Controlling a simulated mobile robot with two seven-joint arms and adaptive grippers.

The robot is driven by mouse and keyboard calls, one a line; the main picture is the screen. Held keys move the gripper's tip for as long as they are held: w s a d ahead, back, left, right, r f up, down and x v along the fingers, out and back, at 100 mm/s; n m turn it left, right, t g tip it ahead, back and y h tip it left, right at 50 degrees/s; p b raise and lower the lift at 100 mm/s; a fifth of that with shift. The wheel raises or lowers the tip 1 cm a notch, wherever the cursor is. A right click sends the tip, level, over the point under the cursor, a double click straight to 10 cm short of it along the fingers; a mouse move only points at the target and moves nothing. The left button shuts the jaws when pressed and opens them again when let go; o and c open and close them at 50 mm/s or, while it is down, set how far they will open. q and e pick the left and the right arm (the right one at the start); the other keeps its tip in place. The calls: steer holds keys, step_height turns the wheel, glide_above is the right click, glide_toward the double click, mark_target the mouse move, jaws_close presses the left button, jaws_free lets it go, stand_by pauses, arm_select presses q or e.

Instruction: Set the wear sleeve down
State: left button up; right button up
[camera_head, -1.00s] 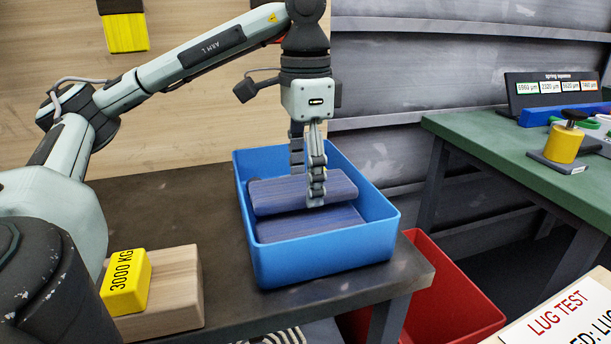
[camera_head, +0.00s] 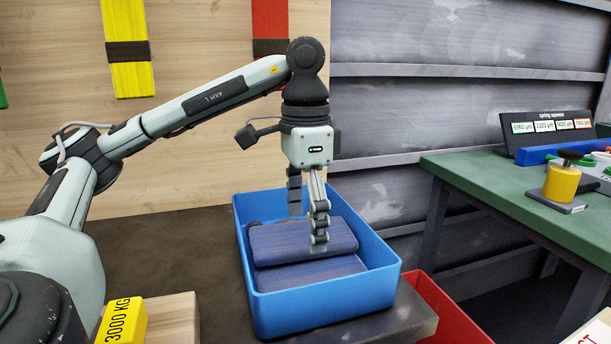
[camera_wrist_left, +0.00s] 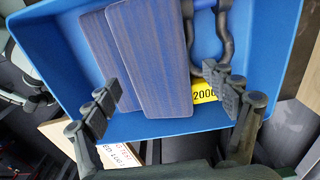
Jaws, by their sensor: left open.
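A purple-blue, flat, block-like wear sleeve (camera_head: 285,240) lies in the blue bin (camera_head: 328,313), tilted against or over a second similar piece (camera_head: 320,271). In the left wrist view the sleeve (camera_wrist_left: 155,65) lies between my spread fingers, with the second piece (camera_wrist_left: 108,35) beside it. My left gripper (camera_head: 308,226) is open and points down into the bin, its near finger in front of the sleeve. In the left wrist view the left gripper (camera_wrist_left: 168,98) shows gaps beside the sleeve. Part of the sleeve is hidden behind the near finger. My right gripper is not in view.
A dark shackle (camera_wrist_left: 226,45) and a yellow tag (camera_wrist_left: 203,92) lie in the bin beside the sleeves. A yellow 3000 KG block (camera_head: 122,322) and a wooden block (camera_head: 174,318) stand left of the bin. A red bin (camera_head: 455,325) is lower right; a green bench (camera_head: 490,185) stands right.

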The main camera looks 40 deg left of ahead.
arm_select(q)
step_height(320, 180, up, 4)
steer(key=shift+f+p, duration=0.1)
steer(key=shift+p, duration=0.45)
step_height(320, 180, up, 3)
steer(key=shift+f+p, duration=0.1)
steer(key=shift+p, duration=0.65)
steer(key=shift+r, duration=0.3)
step_height(320, 180, up, 5)
glide_above(306, 232)
steer(key=shift+r, duration=0.1)
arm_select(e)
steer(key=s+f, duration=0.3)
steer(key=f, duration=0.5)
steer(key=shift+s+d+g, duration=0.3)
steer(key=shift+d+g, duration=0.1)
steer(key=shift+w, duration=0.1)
